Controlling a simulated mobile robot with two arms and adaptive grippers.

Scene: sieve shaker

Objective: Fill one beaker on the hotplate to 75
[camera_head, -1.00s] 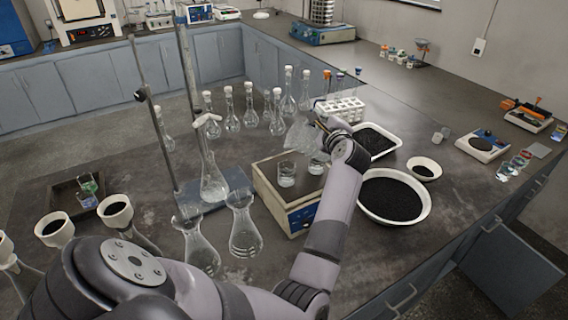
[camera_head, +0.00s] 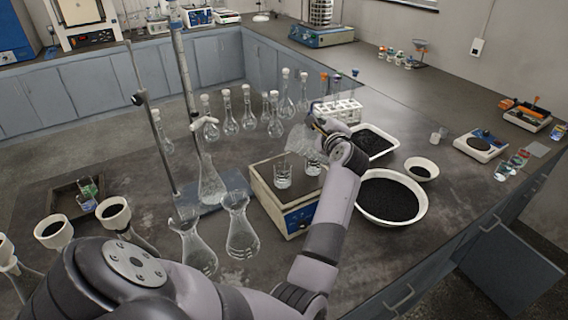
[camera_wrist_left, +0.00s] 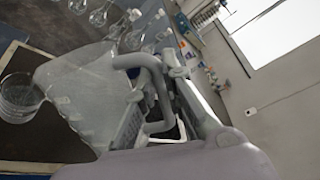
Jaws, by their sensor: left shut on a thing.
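The hotplate (camera_head: 262,186) is a box with a dark top and a blue front panel, in the middle of the bench. Two clear beakers stand upright on it: a front left beaker (camera_head: 283,177) and a back right beaker (camera_head: 312,164). My left gripper (camera_head: 324,126) is shut on a clear glass vessel (camera_head: 298,139), held tilted above the back of the hotplate. In the left wrist view the vessel (camera_wrist_left: 85,90) leans left, its mouth side near a beaker (camera_wrist_left: 20,98). I cannot tell the liquid levels. My right gripper is not in view.
A white bowl of black grains (camera_head: 424,205) and a tray of black grains (camera_head: 396,148) lie right of the hotplate. Flasks (camera_head: 241,235) stand at its front left, near a stand (camera_head: 163,140). Several stoppered flasks (camera_head: 248,120) and a white rack (camera_head: 350,112) are behind.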

